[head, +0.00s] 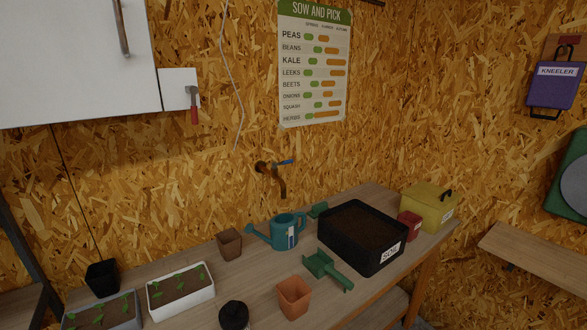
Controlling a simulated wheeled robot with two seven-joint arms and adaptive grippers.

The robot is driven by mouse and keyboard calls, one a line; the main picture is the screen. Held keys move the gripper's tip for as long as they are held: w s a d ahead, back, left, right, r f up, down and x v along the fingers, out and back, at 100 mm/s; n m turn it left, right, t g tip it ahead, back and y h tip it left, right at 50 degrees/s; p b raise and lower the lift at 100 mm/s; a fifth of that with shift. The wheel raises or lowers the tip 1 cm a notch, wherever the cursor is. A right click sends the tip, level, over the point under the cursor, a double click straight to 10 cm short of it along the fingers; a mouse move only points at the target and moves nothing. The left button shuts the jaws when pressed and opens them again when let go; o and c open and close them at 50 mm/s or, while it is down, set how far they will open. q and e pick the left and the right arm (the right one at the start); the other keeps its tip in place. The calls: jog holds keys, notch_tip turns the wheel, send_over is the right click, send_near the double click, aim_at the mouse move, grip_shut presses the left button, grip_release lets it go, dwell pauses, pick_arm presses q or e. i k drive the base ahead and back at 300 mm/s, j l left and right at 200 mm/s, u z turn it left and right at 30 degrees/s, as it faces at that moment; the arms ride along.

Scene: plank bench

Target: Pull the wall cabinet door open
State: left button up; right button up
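The white wall cabinet door (65,60) fills the upper left of the head view and looks shut. Its long vertical bar handle (121,28) sits near the door's right edge, and the handle's top is cut off by the frame. Only the lower part of the cabinet shows. Neither of my grippers is in view, and nothing touches the handle.
The plank bench (255,262) below holds a black soil tray (335,256), a teal watering can (285,232), pots and seedling trays (208,291). The space before the door looks clear.

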aim_at(61, 61)
jog(key=u, duration=1.4)
